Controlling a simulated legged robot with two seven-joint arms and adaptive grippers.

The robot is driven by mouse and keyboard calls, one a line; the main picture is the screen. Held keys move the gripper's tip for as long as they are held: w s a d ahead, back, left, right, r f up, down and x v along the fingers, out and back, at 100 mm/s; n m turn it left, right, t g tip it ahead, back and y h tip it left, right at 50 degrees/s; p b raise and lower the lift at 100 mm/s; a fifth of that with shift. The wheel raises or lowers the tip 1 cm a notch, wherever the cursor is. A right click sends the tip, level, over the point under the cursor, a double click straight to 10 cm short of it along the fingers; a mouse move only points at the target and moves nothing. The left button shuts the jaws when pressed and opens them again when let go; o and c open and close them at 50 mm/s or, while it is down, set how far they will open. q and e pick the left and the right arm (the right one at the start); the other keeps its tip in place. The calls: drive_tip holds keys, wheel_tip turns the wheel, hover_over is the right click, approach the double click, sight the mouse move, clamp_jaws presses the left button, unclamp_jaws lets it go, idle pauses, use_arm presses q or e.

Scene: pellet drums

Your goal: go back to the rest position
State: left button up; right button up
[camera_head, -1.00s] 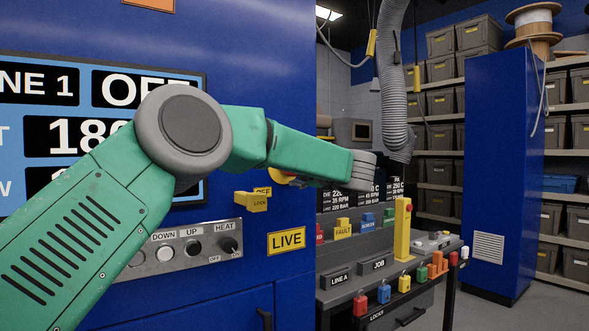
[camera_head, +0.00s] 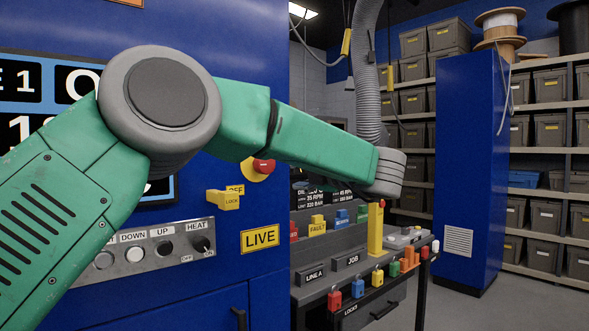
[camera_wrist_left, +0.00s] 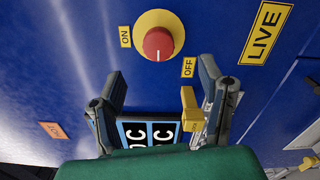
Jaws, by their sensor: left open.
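My left arm (camera_head: 320,145) reaches in from the left across the blue cabinet and ends at a grey wrist. In the head view its fingers are hidden behind the wrist. In the left wrist view my left gripper (camera_wrist_left: 161,72) is open, its two dark fingers wide apart, with nothing held between them. A yellow lock piece (camera_wrist_left: 190,108) shows close beside the right finger, and I cannot tell whether they touch. The same lock piece (camera_head: 229,199) sits on the cabinet face in the head view. My right gripper is not in view.
A red rotary switch (camera_wrist_left: 158,44) on a yellow disc is on the cabinet, near a LIVE label (camera_head: 260,238). A workbench (camera_head: 350,290) with coloured padlocks stands right of it. A blue locker (camera_head: 470,170) and bin shelves stand behind. Open floor shows at lower right.

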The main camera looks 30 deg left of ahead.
use_arm(q)
drive_tip(key=shift+a, duration=0.1)
drive_tip(key=w+d+f+m+t+h, duration=0.2)
drive_tip(key=f+m+t, duration=0.2)
drive_tip(key=f+m, duration=0.45)
drive_tip(key=w+d+f+m+t+h, duration=0.1)
drive_tip(key=w+f+m+t+h, duration=0.3)
drive_tip(key=f, duration=0.7)
drive_tip(key=s+d+f+m+g+h, duration=0.1)
drive_tip(key=s+f+m+h, duration=0.35)
drive_tip(key=f, duration=0.75)
drive_tip(key=s+d+f+m+g+h, duration=0.1)
drive_tip(key=s+d+f+m+h, duration=0.1)
drive_tip(key=s+f+m, duration=0.75)
drive_tip(key=s+f+m+g+h, duration=0.3)
drive_tip(key=s+f+m+g, duration=0.25)
drive_tip(key=s+f, duration=1.15)
drive_tip(key=s+a+f+m+g, duration=0.1)
drive_tip(key=s+f+g, duration=0.1)
drive_tip(key=s, duration=0.8)
drive_tip(key=s+a+f+m+g+h, duration=0.1)
drive_tip(key=s+g, duration=0.3)
drive_tip(key=s, duration=0.6)
drive_tip(key=shift+f+m+g, duration=0.35)
drive_tip(key=shift+f+m, duration=0.05)
drive_tip(key=shift+f, duration=0.4)
